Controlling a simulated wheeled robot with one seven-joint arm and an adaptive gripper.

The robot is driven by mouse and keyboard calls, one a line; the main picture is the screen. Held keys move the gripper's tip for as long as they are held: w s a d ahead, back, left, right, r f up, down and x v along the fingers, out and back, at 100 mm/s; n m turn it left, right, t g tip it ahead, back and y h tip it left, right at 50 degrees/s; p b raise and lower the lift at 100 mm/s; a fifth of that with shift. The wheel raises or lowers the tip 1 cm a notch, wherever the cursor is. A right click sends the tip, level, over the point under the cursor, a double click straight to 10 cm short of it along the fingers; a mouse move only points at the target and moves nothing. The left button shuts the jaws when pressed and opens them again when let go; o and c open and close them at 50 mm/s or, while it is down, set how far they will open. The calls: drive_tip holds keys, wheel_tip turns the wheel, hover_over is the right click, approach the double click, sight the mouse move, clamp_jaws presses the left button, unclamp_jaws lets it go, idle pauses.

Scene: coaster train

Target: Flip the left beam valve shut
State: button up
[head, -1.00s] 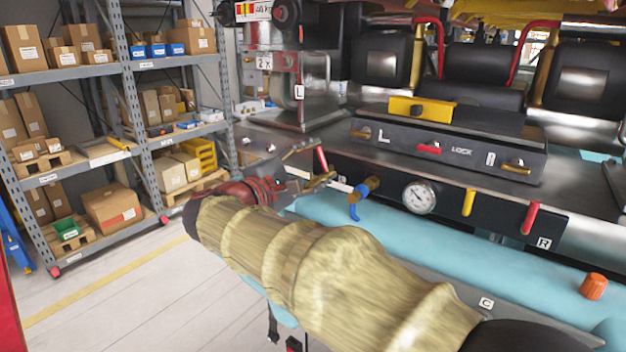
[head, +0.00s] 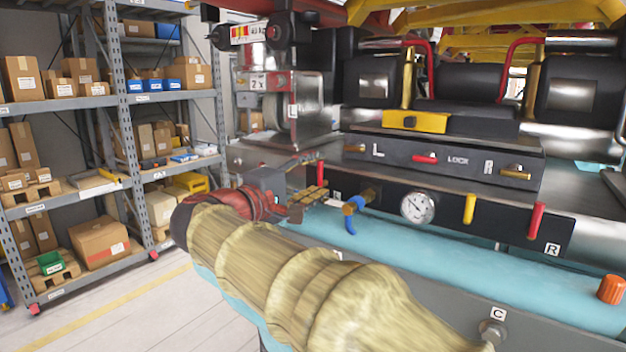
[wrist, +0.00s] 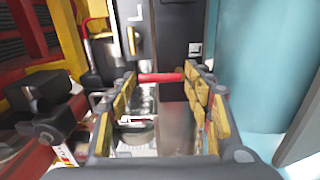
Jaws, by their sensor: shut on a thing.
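The left beam valve appears as a red handle (head: 320,171) at the left end of the dark valve panel (head: 390,188). It stands roughly upright in the head view, its lower part hidden by my gripper. In the wrist view a red bar (wrist: 161,77) spans the gap between the fingertips. My gripper (head: 310,197) is at the panel's left end, its yellow-padded fingers on either side of the bar, shut on the red handle. In the wrist view (wrist: 160,85) the exact contact is hard to see.
A blue-handled brass valve (head: 355,206) is close to the right of my fingers. A gauge (head: 418,208), a yellow lever (head: 469,209) and another red lever (head: 536,220) follow along the panel. A light-blue tube (head: 440,254) runs below. Shelving (head: 70,98) stands at left.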

drive_tip(key=shift+f, duration=0.2)
drive_tip(key=o, duration=1.2)
drive_tip(key=shift+r, duration=0.1)
drive_tip(key=v, duration=1.2)
drive_tip(key=shift+a, duration=0.1)
